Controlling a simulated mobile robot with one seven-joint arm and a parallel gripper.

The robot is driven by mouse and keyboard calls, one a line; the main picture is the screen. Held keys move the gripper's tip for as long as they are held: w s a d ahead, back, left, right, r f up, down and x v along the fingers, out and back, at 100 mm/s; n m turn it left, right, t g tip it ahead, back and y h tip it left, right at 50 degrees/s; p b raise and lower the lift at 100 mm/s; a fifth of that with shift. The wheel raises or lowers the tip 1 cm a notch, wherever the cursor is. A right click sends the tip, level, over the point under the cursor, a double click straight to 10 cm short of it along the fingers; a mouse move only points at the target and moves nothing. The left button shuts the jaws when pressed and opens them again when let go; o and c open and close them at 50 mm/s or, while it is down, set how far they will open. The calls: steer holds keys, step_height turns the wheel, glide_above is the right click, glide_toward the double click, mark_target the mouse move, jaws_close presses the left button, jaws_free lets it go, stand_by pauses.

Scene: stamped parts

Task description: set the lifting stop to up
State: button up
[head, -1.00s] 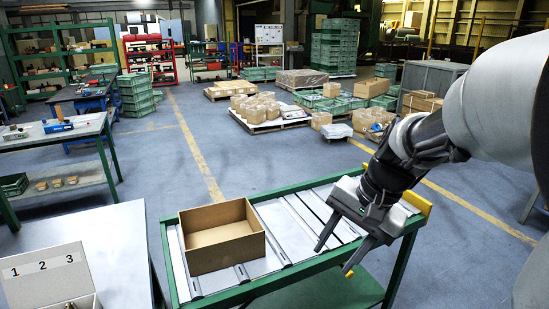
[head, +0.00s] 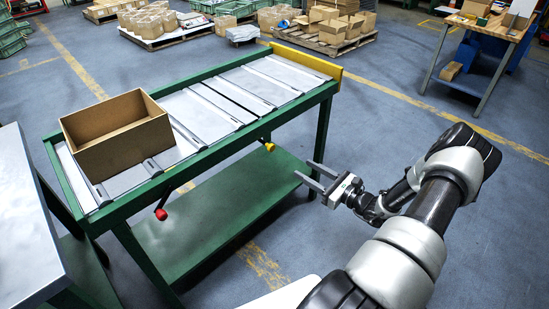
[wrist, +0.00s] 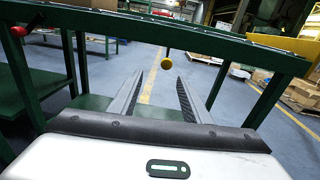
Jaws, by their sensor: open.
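A green-framed roller table (head: 222,117) has two ball-ended levers on its front side. I cannot tell from markings which one works the lifting stop. A yellow plate (head: 307,60) stands across the table's far right end. My gripper (head: 303,169) is open and empty in front of the table, below rail height, right of the yellow knob. In the wrist view the yellow knob (wrist: 167,64) shows ahead between the fingers, apart from them; the red knob (wrist: 17,31) is upper left.
An open cardboard box (head: 117,137) sits on the table's left end. A green lower shelf (head: 215,210) lies under the rollers. A grey bench (head: 25,220) stands at the left.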

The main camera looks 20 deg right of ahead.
steer(key=d+f, duration=0.1)
steer(key=m+b, duration=0.1)
steer(key=b, duration=0.2)
glide_toward(273, 148)
steer(key=shift+t+h, duration=0.3)
steer(key=shift+h, duration=0.1)
steer(key=x, duration=0.8)
steer(key=shift+w+a, duration=0.25)
steer(key=shift+a, duration=0.2)
jaws_close()
